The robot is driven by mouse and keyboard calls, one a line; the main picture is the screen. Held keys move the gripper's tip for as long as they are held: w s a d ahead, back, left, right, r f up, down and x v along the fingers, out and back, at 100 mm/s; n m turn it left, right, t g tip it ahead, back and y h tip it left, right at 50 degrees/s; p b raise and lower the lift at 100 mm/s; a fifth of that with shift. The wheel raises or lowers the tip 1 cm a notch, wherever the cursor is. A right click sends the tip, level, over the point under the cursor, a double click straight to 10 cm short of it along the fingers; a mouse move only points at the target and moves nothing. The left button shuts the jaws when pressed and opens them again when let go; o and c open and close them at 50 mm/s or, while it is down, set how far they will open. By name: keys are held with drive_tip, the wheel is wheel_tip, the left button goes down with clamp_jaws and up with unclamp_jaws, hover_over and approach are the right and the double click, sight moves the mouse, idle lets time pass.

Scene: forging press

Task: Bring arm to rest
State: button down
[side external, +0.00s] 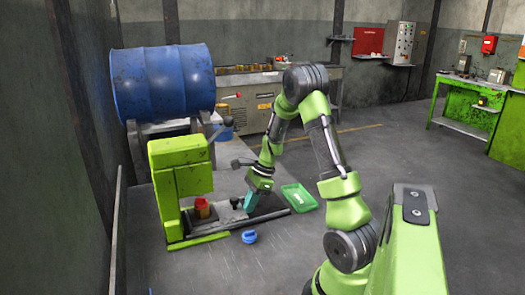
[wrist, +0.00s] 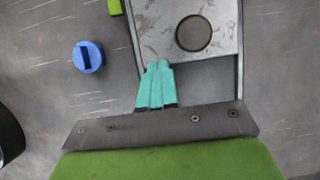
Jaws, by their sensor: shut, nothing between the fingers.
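My gripper (side external: 249,203) hangs low beside the green press (side external: 180,170), over the dark base plate at its foot. In the wrist view its teal fingers (wrist: 158,72) are together and empty, pointing at a grey metal plate (wrist: 155,25) with a round dark recess (wrist: 193,33). I cannot tell whether the fingertips touch the plate. My arm is bent, with its elbow high above the floor.
A blue round piece (side external: 249,237) lies on the floor in front of the press. A red piece (side external: 202,206) sits in the press. A green tray (side external: 299,197) lies right of my gripper. A blue drum (side external: 163,82) lies behind. Open floor extends right, towards a green workbench (side external: 467,108).

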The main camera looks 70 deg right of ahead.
drive_tip(key=v, duration=1)
drive_tip(key=s+a+r+n+t, duration=0.1)
drive_tip(key=a+r+n, duration=0.3)
drive_tip(key=a+n, duration=0.3)
drive_tip(key=s+a+r+n+t, duration=0.1)
drive_tip(key=a+r+n, duration=0.3)
drive_tip(key=a+n, duration=0.4)
drive_tip(key=s+a+r+n+t+h, duration=0.1)
drive_tip(key=s+a+r+n+t, duration=0.1)
drive_tip(key=a+n, duration=0.6)
drive_tip(key=s+a+r, duration=0.1)
drive_tip(key=a+r, duration=0.1)
drive_tip(key=a, duration=0.4)
drive_tip(key=shift+s+a, duration=0.2)
drive_tip(key=shift+a, duration=0.2)
